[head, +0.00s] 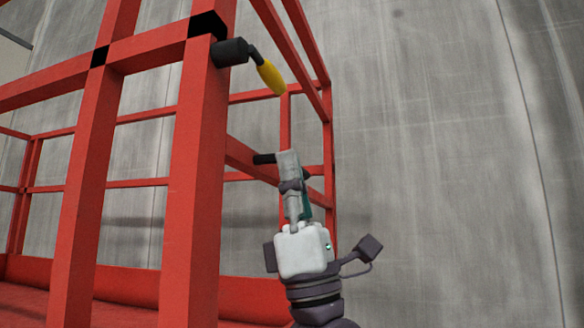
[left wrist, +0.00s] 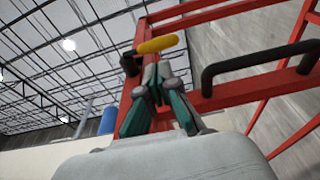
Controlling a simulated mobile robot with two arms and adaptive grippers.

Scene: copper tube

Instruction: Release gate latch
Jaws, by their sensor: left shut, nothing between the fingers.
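The gate latch (head: 231,53) is a black cylinder with a bent rod and a yellow grip (head: 271,76), mounted high on a red post. The yellow grip also shows in the left wrist view (left wrist: 157,44), beyond the fingertips. My left gripper (head: 288,158) is below the latch and apart from it in the head view. In the left wrist view its fingers (left wrist: 157,78) are together with nothing between them. My right gripper is in neither view.
A red frame of posts and rails (head: 190,180) fills the left of the head view. A black bar handle (left wrist: 258,66) is fixed to a red rail on the right of the left wrist view. A grey wall (head: 450,150) stands behind, with open space right of the frame.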

